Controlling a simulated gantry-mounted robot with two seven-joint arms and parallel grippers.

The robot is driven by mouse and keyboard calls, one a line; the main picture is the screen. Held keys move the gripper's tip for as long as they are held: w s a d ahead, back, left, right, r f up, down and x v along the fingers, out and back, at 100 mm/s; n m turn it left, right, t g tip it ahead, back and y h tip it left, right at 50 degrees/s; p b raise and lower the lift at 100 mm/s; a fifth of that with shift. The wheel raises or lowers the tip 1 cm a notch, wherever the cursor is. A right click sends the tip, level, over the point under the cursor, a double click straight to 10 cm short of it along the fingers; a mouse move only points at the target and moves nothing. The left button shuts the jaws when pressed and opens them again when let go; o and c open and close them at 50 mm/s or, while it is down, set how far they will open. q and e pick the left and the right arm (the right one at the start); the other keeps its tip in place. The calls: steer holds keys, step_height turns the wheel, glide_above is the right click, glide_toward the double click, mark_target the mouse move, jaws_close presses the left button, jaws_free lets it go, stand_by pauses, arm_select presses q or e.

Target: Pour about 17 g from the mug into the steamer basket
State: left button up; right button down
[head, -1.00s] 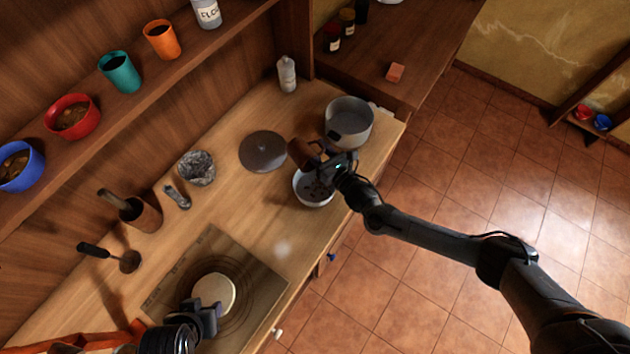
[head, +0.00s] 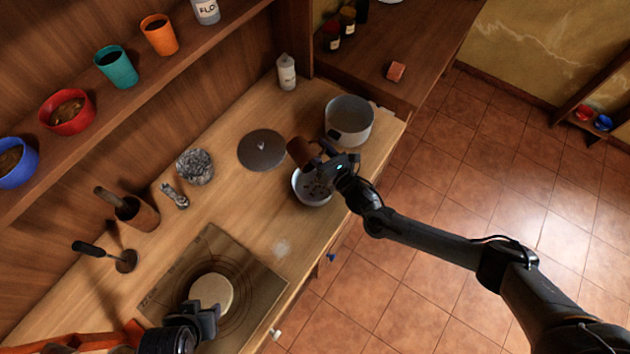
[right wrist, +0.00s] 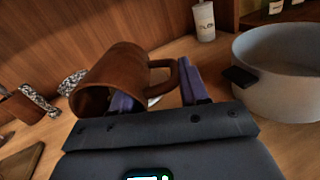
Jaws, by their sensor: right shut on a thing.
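The brown mug (head: 299,151) is held in my right gripper (head: 327,166). In the right wrist view the mug (right wrist: 112,80) lies tipped well over, its mouth facing left and down; its inside is dark and I see no stream. The right gripper's fingers (right wrist: 158,97) are shut at its handle. The pale bowl with dark spots or holes, apparently the steamer basket (head: 311,190), stands on the counter just below the mug and gripper, which partly hide it.
A grey pot (head: 349,121) stands right behind the basket, and a flat lid (head: 262,150) lies to the left. The counter's front edge is close to the basket.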

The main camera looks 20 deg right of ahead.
arm_select(q)
steer(key=shift+w+f, duration=0.15)
steer(key=shift+f, duration=0.05)
arm_select(e)
steer(key=shift+w+r, duration=0.1)
steer(key=shift+w, duration=0.05)
steer(key=shift+b, duration=0.3)
arm_select(q)
steer(key=shift+d+f, duration=0.15)
steer(key=shift+d, duration=0.05)
steer(key=shift+f, duration=0.1)
steer(key=shift+f, duration=0.1)
arm_select(e)
steer(key=shift+s, duration=0.2)
arm_select(q)
steer(key=shift+b, duration=0.3)
arm_select(e)
steer(key=shift+w+r+t, duration=0.1)
steer(key=shift+w+t, duration=0.05)
steer(key=shift+t, duration=0.15)
arm_select(q)
steer(key=shift+a+f, duration=0.1)
steer(key=shift+f, duration=0.15)
steer(key=shift+f+b, duration=0.1)
steer(key=shift+b, duration=0.2)
